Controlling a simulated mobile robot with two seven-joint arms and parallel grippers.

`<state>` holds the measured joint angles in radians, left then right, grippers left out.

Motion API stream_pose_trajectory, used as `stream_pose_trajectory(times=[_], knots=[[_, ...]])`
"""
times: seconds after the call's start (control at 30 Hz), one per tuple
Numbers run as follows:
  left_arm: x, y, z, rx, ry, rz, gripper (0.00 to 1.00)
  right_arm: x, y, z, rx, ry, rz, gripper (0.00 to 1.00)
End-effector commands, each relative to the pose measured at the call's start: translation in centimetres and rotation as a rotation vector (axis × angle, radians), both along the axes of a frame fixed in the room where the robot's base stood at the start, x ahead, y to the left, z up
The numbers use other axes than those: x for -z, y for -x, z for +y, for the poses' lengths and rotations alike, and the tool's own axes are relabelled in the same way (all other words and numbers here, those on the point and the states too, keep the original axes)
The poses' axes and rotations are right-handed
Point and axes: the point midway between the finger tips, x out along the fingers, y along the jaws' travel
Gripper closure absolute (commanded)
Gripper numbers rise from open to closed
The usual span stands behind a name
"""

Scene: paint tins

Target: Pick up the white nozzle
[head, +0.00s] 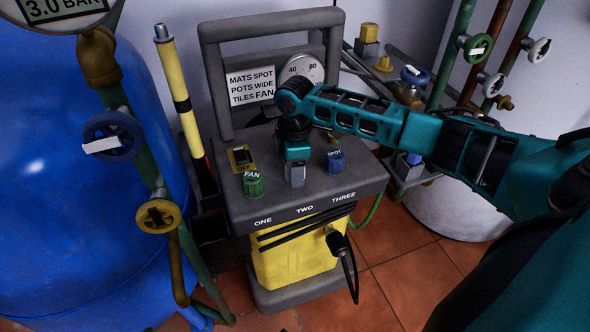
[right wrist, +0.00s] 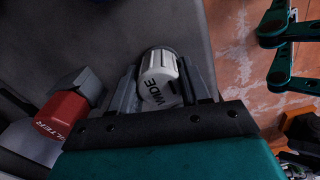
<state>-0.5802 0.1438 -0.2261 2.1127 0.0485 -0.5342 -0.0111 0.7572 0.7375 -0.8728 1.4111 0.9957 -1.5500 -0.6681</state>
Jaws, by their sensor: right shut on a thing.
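The white nozzle (right wrist: 160,78) is marked WIDE and shows between the two grey fingers in the right wrist view. My right gripper (right wrist: 165,85) is shut on it, with a finger on either side. In the head view my right gripper (head: 295,175) points down over the middle of the grey machine top (head: 222,198), behind the word TWO. The nozzle is hidden by the gripper there. I cannot tell whether it still touches the machine. My left gripper is not in the head view.
A green FAN nozzle (head: 253,183) stands left of the gripper and a blue SPOT nozzle (head: 334,160) right of it. A red FILTER part (right wrist: 62,112) shows in the wrist view. A blue tank (head: 60,200) and pipes with valves stand at the left.

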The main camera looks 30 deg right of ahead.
Motion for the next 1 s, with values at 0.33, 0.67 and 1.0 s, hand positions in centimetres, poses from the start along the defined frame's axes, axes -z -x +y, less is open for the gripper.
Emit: stream_pose_trajectory(times=[0.33, 0.67, 1.0], knots=[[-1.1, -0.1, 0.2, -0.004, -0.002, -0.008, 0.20, -2.6, -0.1, 0.0, 0.001, 0.000, -0.003, 0.88], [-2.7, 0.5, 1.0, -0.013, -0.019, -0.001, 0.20, -11.9, -0.1, 0.0, 0.000, -0.001, -0.005, 0.88], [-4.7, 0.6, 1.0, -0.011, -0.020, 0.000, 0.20, -18.8, -0.1, 0.0, 0.000, 0.000, -0.001, 0.88]])
